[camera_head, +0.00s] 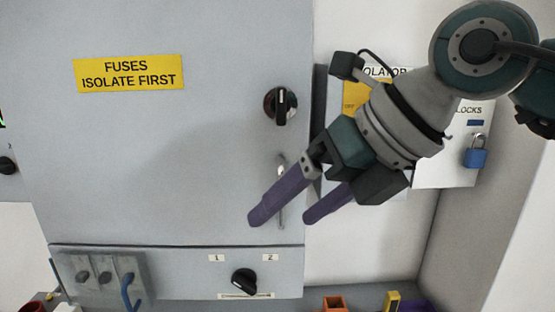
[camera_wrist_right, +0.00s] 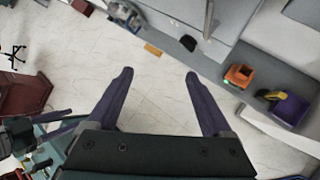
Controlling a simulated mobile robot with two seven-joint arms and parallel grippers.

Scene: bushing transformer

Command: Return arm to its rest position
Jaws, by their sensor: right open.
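My right gripper (camera_head: 278,218) comes in from the upper right in the head view. Its two purple fingers are spread apart with nothing between them. It hangs in front of the grey cabinet door (camera_head: 150,160), and one finger partly covers the slim metal door handle (camera_head: 282,170). In the right wrist view my right gripper (camera_wrist_right: 160,78) is also open and empty, with floor tiles seen between the fingers. My left gripper is not in the head view. Purple fingers at the left edge of the wrist view may belong to it, but I cannot tell their state.
The door bears a yellow label (camera_head: 129,73) and a black knob (camera_head: 281,105). A lower panel has a black rotary switch (camera_head: 244,281). A blue padlock (camera_head: 476,155) hangs at right. Orange (camera_wrist_right: 240,75) and purple (camera_wrist_right: 290,108) bins sit on a grey ledge.

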